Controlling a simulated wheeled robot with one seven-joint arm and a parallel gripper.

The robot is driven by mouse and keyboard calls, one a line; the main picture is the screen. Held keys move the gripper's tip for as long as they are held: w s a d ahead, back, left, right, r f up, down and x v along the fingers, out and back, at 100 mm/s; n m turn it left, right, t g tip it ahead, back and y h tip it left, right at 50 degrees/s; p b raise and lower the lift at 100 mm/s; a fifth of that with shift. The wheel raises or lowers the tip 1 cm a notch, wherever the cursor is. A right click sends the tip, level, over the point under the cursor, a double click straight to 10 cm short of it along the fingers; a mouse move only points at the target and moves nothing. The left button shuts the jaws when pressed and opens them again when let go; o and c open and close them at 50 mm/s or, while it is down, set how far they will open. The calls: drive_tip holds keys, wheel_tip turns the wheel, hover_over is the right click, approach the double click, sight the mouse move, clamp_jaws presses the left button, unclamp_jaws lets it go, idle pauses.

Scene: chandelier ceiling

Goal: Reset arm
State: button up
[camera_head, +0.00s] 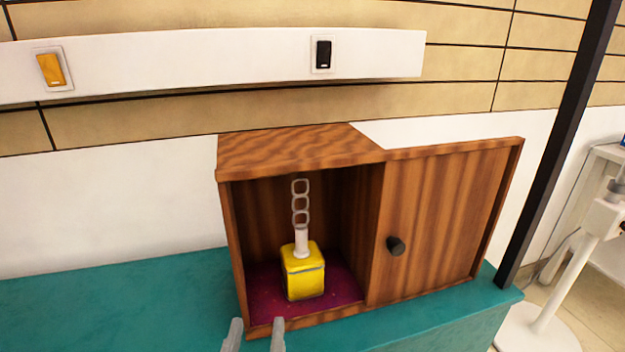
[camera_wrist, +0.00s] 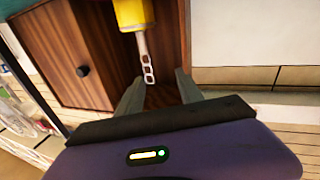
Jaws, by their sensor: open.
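My gripper (camera_head: 254,338) is open and empty at the bottom of the head view, in front of the wooden cabinet (camera_head: 457,215). In the wrist view its two fingers (camera_wrist: 158,92) are spread apart, with a chain's end showing between and beyond them. Inside the cabinet's open left compartment stands a yellow block (camera_head: 303,272) with a white neck and a grey chain (camera_head: 300,203) rising from it. The block also shows in the wrist view (camera_wrist: 132,14), upside down. The fingers appear apart from the block and chain.
The cabinet stands on a teal counter (camera_head: 120,310). Its right part has a dark round knob (camera_head: 396,247). A white wall strip carries a yellow switch (camera_head: 50,69) and a black switch (camera_head: 323,54). A dark post (camera_head: 560,140) rises at the right. The counter's left side is clear.

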drive_tip(key=s+a+f+n+y, duration=0.1)
drive_tip(key=s+a+n+y, duration=0.1)
drive_tip(key=a+n+y, duration=0.3)
drive_tip(key=s+d+f+n+g+y, duration=0.2)
drive_tip(key=s+d+f+y, duration=0.25)
drive_tip(key=d+f, duration=0.2)
drive_tip(key=s+d+f+m+g+h, duration=0.1)
drive_tip(key=s+d+f+m+h, duration=0.15)
drive_tip(key=s+d, duration=0.55)
drive_tip(key=s+d+f+m+h, duration=0.1)
drive_tip(key=s+d+m+h, duration=0.25)
drive_tip(key=s+d, duration=0.5)
drive_tip(key=s+d+f+m+g+h, duration=0.15)
drive_tip(key=s+d+h, duration=0.3)
drive_tip(key=d, duration=0.55)
wheel_tip(320, 180, up, 25)
drive_tip(key=y+p, duration=0.1)
drive_tip(key=p, duration=2.4)
drive_tip(key=shift+s+a+t, duration=0.2)
drive_tip(key=shift+s+t, duration=0.1)
drive_tip(key=shift+t, duration=0.15)
drive_tip(key=shift+f, duration=0.1)
